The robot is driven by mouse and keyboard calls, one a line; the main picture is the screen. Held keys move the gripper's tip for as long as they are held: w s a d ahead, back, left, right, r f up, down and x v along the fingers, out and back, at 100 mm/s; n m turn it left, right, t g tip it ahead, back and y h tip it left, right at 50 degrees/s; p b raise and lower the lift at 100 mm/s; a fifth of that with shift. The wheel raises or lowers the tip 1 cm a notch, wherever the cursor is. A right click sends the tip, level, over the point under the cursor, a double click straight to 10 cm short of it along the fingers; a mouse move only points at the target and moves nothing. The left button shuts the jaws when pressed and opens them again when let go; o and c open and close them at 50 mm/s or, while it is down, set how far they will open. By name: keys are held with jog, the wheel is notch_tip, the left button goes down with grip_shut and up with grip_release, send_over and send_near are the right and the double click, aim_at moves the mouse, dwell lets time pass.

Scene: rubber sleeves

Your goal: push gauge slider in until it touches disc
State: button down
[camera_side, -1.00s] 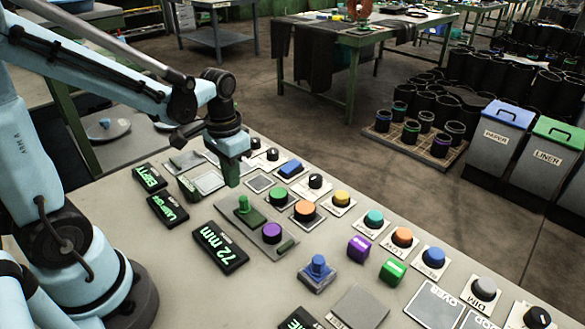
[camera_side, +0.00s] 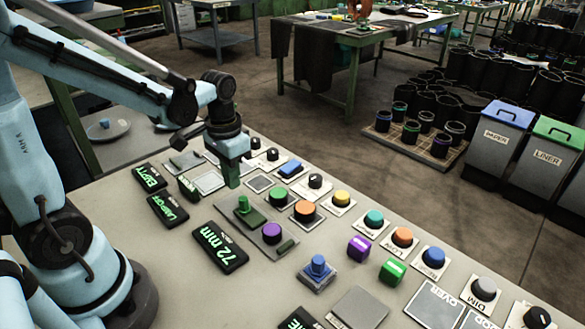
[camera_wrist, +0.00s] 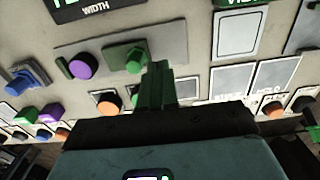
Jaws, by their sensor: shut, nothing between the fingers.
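The gauge is a grey plate (camera_side: 285,247) carrying a green slider (camera_side: 243,206) with an upright knob and a purple disc (camera_side: 271,233). A gap shows between slider and disc. The gauge display (camera_side: 220,247) reads 72 mm. My gripper (camera_side: 232,183), with green fingers, is shut and empty, pointing down just beyond the slider, on the side away from the disc. In the wrist view, the fingers (camera_wrist: 157,68) are close to the green slider (camera_wrist: 122,58), with the purple disc (camera_wrist: 82,66) farther left. Whether fingers and slider touch cannot be told.
An orange button (camera_side: 305,210), a green button (camera_side: 278,196) and a blue switch (camera_side: 290,168) stand close beside the gauge. A blue knob (camera_side: 317,267) stands past its disc end. Several more buttons line the panel's far edge.

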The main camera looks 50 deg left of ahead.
aim_at(244, 199)
jog(key=shift+f, duration=2.4)
jog(key=shift+d, duration=2)
jog(key=shift+a, duration=0.1)
jog(key=shift+a, duration=0.7)
jog(key=shift+r, duration=3.5)
jog(key=shift+r, duration=0.1)
